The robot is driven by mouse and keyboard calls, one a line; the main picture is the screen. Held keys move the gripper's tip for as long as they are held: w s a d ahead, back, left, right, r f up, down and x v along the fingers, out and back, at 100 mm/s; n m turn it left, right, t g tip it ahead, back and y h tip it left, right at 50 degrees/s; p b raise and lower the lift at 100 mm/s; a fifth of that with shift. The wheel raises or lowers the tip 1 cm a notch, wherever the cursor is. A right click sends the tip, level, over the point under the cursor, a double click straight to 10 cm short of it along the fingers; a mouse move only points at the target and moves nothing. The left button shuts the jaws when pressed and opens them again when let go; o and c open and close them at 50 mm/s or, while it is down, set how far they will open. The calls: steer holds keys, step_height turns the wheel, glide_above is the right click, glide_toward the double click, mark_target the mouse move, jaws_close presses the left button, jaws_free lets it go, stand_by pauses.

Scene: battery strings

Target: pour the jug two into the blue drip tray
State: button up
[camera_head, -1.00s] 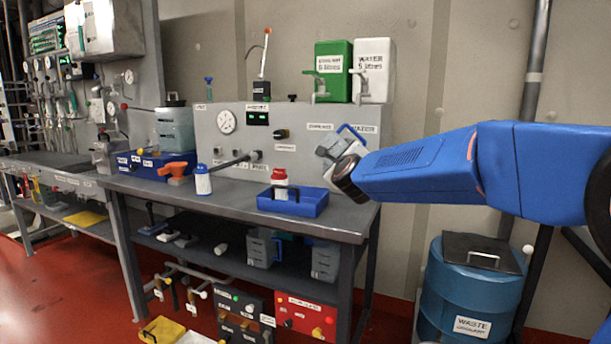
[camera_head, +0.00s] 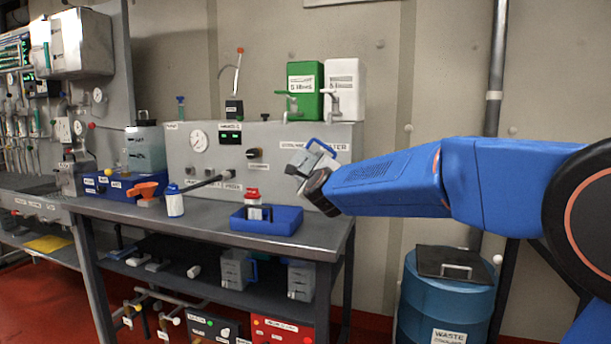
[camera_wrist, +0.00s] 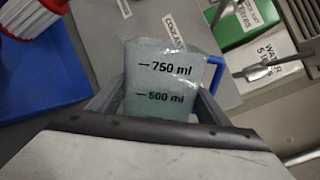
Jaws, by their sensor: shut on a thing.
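My gripper (camera_head: 309,182) is shut on a translucent jug (camera_head: 305,157) with a blue handle, above the right end of the bench. In the wrist view the jug (camera_wrist: 163,82) sits between the jaws and shows 750 ml and 500 ml marks. In the head view the jug is tilted. No number two can be read on it. The blue drip tray (camera_head: 285,224) lies on the bench, below and left of the jug. It also shows in the wrist view (camera_wrist: 35,80). A bottle with a red cap (camera_head: 252,196) stands at the tray.
A white bottle with a blue cap (camera_head: 174,201) and an orange funnel (camera_head: 147,191) stand left of the tray. A grey panel (camera_head: 215,150) backs the bench. Green (camera_head: 305,85) and white (camera_head: 345,85) containers stand on it. A blue waste drum (camera_head: 440,300) stands right of the bench.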

mark_target(306, 159)
steer(key=shift+r, duration=0.1)
stand_by(0.6)
steer(key=shift+a+r+n, duration=0.15)
steer(key=shift+r+n, duration=0.3)
steer(key=shift+n, duration=0.25)
steer(key=shift+r, duration=0.1)
stand_by(0.7)
steer(key=shift+a+r+n, duration=0.2)
steer(key=shift+r+n, duration=0.15)
steer(key=shift+n, duration=0.35)
steer(key=shift+r, duration=0.1)
stand_by(0.7)
steer(key=shift+a+r+n, duration=0.3)
steer(key=shift+r+n, duration=0.1)
steer(key=shift+n, duration=0.4)
stand_by(0.7)
steer(key=shift+s+a+r+n, duration=0.1)
steer(key=shift+a+r+n, duration=0.3)
steer(key=shift+n, duration=0.4)
